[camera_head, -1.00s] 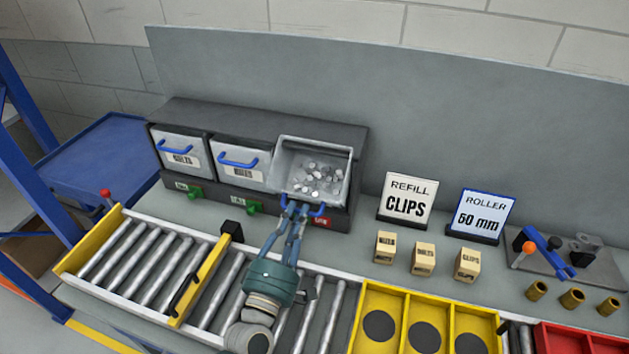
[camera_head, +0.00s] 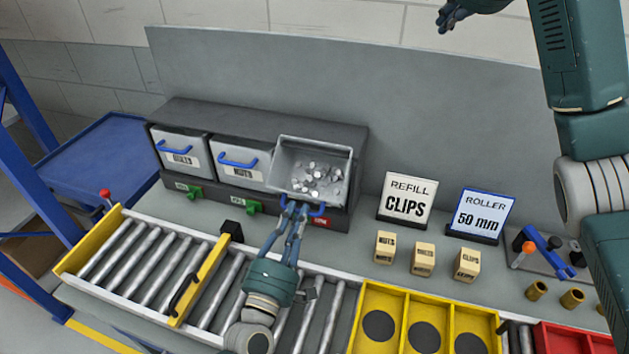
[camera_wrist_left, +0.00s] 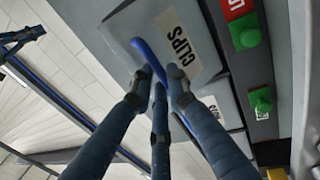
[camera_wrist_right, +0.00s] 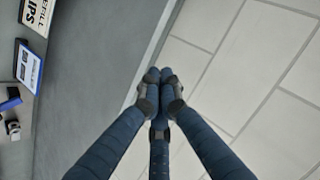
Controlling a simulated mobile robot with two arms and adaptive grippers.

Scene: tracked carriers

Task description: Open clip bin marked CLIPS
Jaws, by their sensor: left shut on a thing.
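The grey clip bin (camera_head: 313,155) is the rightmost of the bins in the head view. It is tipped forward, and the pale clips (camera_head: 318,178) inside show from above. Its CLIPS label (camera_wrist_left: 175,38) shows in the left wrist view. My left gripper (camera_head: 298,208) is shut on the bin's blue handle (camera_head: 317,210); the handle also shows in the left wrist view (camera_wrist_left: 146,55). My right gripper (camera_head: 452,17) is raised at the top right, away from the bins; in the right wrist view its fingertips (camera_wrist_right: 160,77) are together and hold nothing.
Two closed bins (camera_head: 181,148) (camera_head: 238,155) stand to the left. Rollers (camera_head: 130,248), a REFILL CLIPS sign (camera_head: 407,198), small boxes (camera_head: 424,257) and a yellow tray (camera_head: 395,290) are nearby.

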